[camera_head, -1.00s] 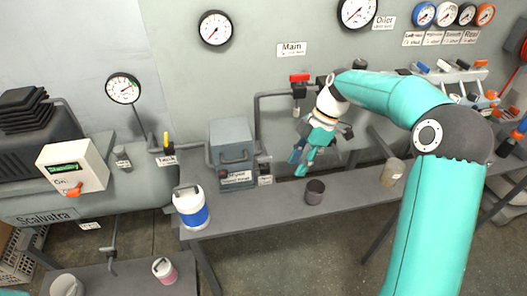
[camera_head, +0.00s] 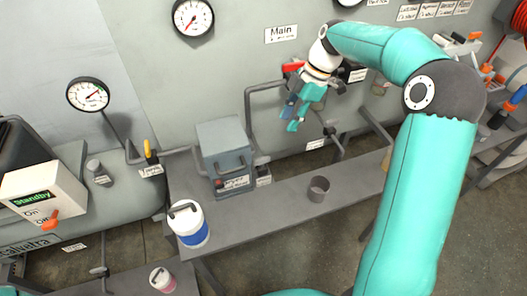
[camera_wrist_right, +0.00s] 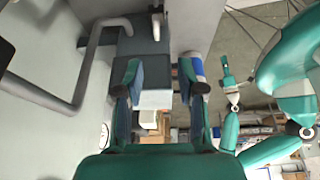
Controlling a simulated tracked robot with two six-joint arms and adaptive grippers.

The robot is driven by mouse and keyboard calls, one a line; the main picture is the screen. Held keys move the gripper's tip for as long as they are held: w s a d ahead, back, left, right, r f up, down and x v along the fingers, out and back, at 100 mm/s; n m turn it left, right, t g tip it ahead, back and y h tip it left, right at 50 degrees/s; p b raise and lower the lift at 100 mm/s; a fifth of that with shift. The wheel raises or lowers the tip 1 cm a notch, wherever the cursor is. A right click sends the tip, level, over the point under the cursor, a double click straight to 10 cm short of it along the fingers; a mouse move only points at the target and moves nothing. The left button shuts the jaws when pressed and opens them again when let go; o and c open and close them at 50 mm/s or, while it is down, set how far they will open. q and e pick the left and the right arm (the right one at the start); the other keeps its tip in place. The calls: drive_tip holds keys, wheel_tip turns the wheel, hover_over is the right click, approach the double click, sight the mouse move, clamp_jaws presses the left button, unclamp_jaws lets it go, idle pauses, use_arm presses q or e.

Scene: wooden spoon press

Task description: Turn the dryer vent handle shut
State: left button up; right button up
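My right gripper (camera_head: 290,116) is in front of the tank wall, below the red Main valve handle (camera_head: 292,67) and right of a grey box (camera_head: 225,140) with a handle and labels. In the right wrist view its two fingers are apart with nothing held between them (camera_wrist_right: 161,78); the grey box (camera_wrist_right: 142,45) lies beyond. A yellow lever (camera_head: 148,148) stands on a pipe at the left. I cannot tell which handle is the dryer vent; the labels are too small. My left gripper appears small in the right wrist view (camera_wrist_right: 232,88); its opening is unclear.
A grey pipe (camera_head: 247,105) runs from the box up toward the Main valve. A white and blue canister (camera_head: 188,225) and a dark cup (camera_head: 318,190) stand on the bench (camera_head: 265,205). Another pipe (camera_head: 332,132) is close right of the gripper.

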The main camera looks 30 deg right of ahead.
sight(262, 159)
drive_tip(key=x, duration=0.5)
drive_tip(key=p+x, duration=0.1)
drive_tip(key=x, duration=0.4)
drive_tip(key=w+a+x, duration=0.1)
drive_tip(key=x, duration=0.5)
drive_tip(key=shift+r, duration=0.25)
